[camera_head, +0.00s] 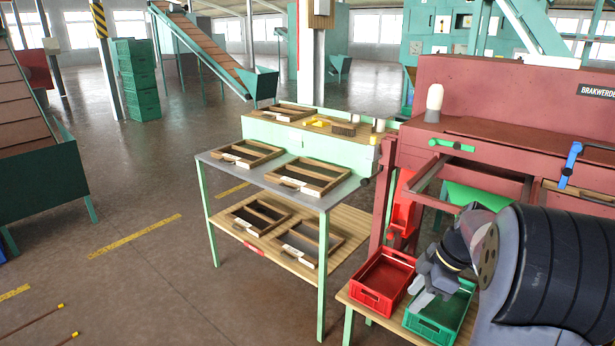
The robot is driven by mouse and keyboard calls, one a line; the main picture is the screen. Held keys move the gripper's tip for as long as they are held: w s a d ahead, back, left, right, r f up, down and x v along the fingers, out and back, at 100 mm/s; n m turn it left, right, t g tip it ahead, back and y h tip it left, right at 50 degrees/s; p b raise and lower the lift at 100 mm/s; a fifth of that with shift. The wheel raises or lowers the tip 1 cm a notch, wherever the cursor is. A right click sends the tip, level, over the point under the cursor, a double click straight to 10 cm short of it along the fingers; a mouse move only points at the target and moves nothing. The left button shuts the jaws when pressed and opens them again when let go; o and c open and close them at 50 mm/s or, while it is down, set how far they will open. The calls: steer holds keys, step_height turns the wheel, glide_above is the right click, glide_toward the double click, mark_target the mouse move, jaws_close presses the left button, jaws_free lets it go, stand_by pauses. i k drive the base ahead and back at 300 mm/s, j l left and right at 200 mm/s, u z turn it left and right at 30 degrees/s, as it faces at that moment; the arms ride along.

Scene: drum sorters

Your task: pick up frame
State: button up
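Several wooden frames with white tags lie flat on a green-legged table. On its grey top are a left frame (246,152) and a right frame (308,180). On the wooden lower shelf are another left frame (260,217) and right frame (309,245). One more frame (288,113) lies on the raised ledge behind. My gripper (420,291) is at the lower right, over the green crate and well apart from every frame. It holds no frame. Its fingers are small and partly hidden by my arm, so its opening is unclear.
A red crate (374,297) and a green crate (458,313) stand on a low wooden bench at the lower right. A dark red machine (500,90) is behind them.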

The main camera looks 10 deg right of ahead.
mark_target(315, 178)
steer(key=i+j+z, duration=0.35)
steer(key=i+j, duration=0.7)
steer(key=i, duration=0.4)
steer(key=i+j+z, duration=0.4)
steer(key=i+j, duration=0.9)
steer(key=j, duration=0.1)
